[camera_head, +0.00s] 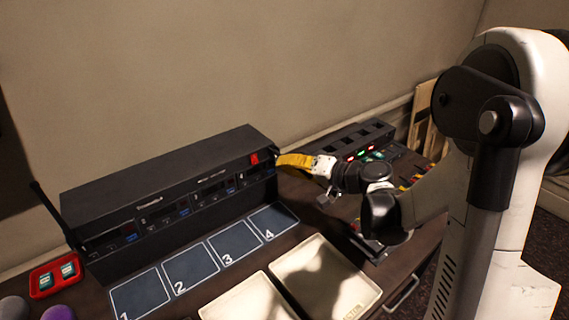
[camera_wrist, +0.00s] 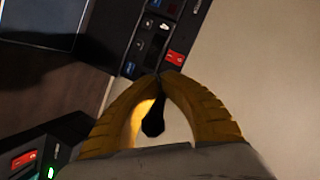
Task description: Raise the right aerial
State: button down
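The black radio rack (camera_head: 165,195) stands against the wall, with a row of modules and a red label at its right end. My gripper (camera_head: 282,161) is at the rack's right end, its yellow fingers pointing left. In the wrist view the fingertips (camera_wrist: 161,80) come together around a thin black rod with a thicker end, the right aerial (camera_wrist: 153,122). The thicker end lies between the fingers, toward the camera. The right aerial is hidden in the head view, so its angle is unclear. The left aerial (camera_head: 47,204) leans up and left at the other end.
Numbered blue pads (camera_head: 190,268) lie before the rack, with two cream trays (camera_head: 326,280) in front. A black slotted unit with red lights (camera_head: 352,140) stands behind my arm. A red tray (camera_head: 42,284) with green-topped items and round objects are at lower left.

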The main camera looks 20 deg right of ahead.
jog(key=w+a+r+m+g+h+p, duration=0.2)
jog(key=w+r+g+h+p, duration=0.3)
jog(key=g+p, duration=1)
jog(key=shift+r+m+h+p, duration=0.4)
jog(key=shift+r+h+p, duration=0.45)
jog(key=shift+h, duration=0.45)
jog(key=c, duration=2.2)
grip_release()
jog(key=o, duration=0.7)
jog(key=shift+w+d, duration=0.1)
jog(key=shift+w, duration=0.1)
jog(key=shift+s, duration=0.1)
